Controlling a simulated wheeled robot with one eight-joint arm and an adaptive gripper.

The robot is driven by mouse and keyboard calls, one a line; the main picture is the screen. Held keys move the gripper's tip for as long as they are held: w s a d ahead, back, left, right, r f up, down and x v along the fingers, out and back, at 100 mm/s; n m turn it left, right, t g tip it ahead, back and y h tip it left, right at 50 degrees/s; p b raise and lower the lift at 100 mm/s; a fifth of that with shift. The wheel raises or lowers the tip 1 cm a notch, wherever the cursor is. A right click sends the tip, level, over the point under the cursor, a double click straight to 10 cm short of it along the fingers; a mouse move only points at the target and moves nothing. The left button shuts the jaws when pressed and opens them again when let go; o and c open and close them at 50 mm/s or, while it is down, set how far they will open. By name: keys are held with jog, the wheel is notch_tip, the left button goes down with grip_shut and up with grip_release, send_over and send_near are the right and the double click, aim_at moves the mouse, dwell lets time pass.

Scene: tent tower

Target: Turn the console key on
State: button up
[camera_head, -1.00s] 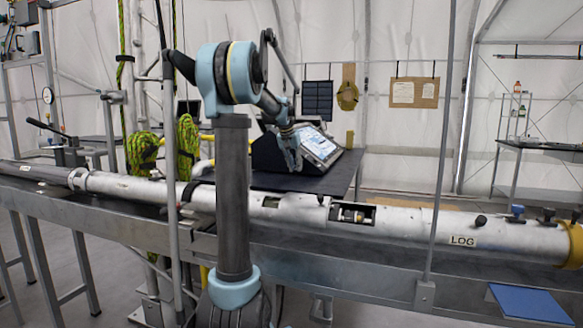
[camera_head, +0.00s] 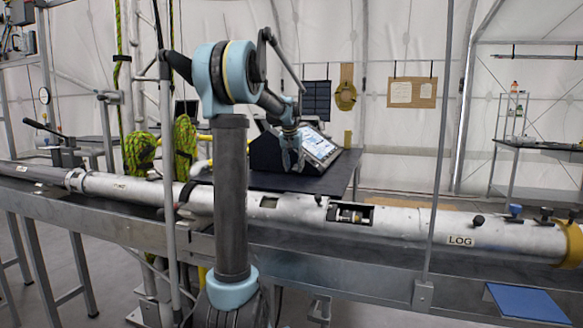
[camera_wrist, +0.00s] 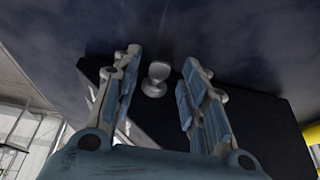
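The console (camera_head: 270,155) is a dark box with a sloped, lit screen (camera_head: 318,146). It stands on a dark table behind the long pipe. My gripper (camera_head: 291,168) hangs in front of the console, just left of the screen. In the wrist view, a small grey knob-like piece (camera_wrist: 156,78), which looks like the key, sticks out of a dark face. My gripper also shows there (camera_wrist: 166,62), with its fingers apart on either side of the knob in the picture. I see no clear contact. The key's turn position cannot be told.
A long silver pipe (camera_head: 410,222) marked LOG lies on a metal bench across the front. Upright posts (camera_head: 445,140) stand near it. Green-yellow ropes (camera_head: 186,145) hang at the left. A yellow bar (camera_wrist: 312,132) shows at the right in the wrist view.

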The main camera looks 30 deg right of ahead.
jog(key=v, duration=1.2)
jog(key=shift+f, duration=0.1)
dwell(0.4)
